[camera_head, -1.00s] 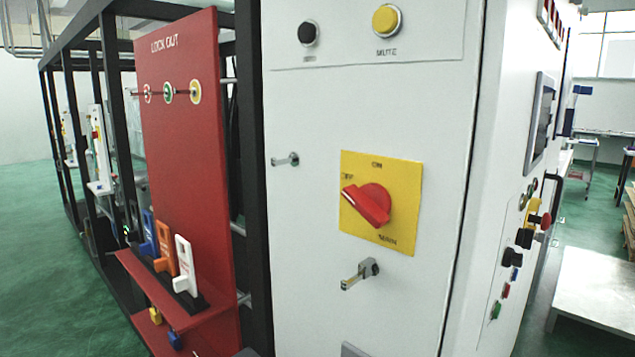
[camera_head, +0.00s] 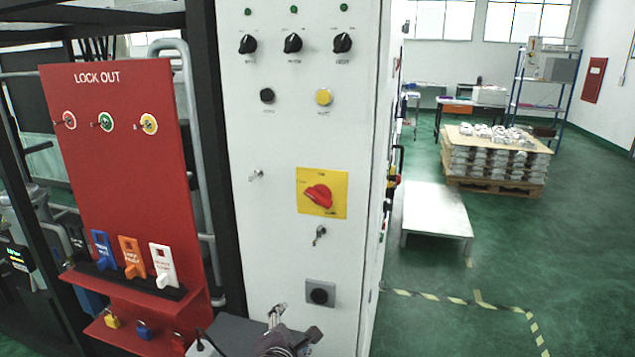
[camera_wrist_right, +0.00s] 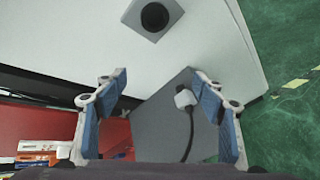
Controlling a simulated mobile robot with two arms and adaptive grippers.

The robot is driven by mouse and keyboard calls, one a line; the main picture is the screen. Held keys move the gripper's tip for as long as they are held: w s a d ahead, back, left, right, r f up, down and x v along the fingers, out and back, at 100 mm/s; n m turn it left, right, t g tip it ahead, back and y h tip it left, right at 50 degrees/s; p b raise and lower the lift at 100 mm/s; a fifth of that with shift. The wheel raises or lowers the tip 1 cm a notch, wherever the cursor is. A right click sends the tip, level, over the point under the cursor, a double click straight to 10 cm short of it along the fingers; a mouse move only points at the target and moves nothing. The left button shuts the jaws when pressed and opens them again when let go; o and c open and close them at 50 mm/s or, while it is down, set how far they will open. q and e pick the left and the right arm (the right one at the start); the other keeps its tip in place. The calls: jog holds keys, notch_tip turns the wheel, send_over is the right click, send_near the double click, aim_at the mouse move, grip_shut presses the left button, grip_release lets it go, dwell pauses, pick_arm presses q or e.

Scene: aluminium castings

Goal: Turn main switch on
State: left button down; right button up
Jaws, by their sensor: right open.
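The main switch (camera_head: 318,195) is a red rotary knob on a yellow plate (camera_head: 337,180), fixed to the white cabinet front. Its handle lies slanted, and the lettering is too small to read. My right gripper (camera_head: 294,325) is at the bottom of the head view, below the switch and apart from it. In the right wrist view my right gripper (camera_wrist_right: 160,80) shows two blue-padded fingers, wide apart with nothing held. The switch is outside that view. My left gripper is not in view.
A small grey box with a black button (camera_head: 320,292) sits on the cabinet below the switch. A latch (camera_head: 319,234) protrudes just under the plate. A red lock-out board (camera_head: 125,200) with tags and padlocks stands left. A grey box (camera_wrist_right: 165,120) lies beyond my fingers.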

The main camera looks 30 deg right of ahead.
notch_tip(320, 180, up, 17)
jog(key=w+d+n+t+h+p, duration=0.2)
jog(key=h, duration=0.4)
send_near(318, 199)
jog(key=x, duration=0.2)
jog(key=shift+n, duration=0.5)
jog(key=p+x, duration=0.3)
jog(key=x, duration=0.3)
jog(key=shift+w+d+r, duration=0.1)
jog(key=shift+d+r, duration=0.1)
jog(key=shift+d, duration=0.05)
jog(key=shift+w+d+p, duration=0.35)
jog(key=shift+d+p, duration=0.05)
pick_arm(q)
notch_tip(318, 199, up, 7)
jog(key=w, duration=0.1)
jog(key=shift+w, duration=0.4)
pick_arm(e)
jog(key=shift+w+f, duration=0.1)
jog(key=shift+f, duration=0.05)
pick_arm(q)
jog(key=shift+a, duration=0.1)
pick_arm(e)
jog(key=c, duration=1.2)
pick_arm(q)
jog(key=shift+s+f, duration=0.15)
pick_arm(e)
jog(key=shift+o, duration=0.2)
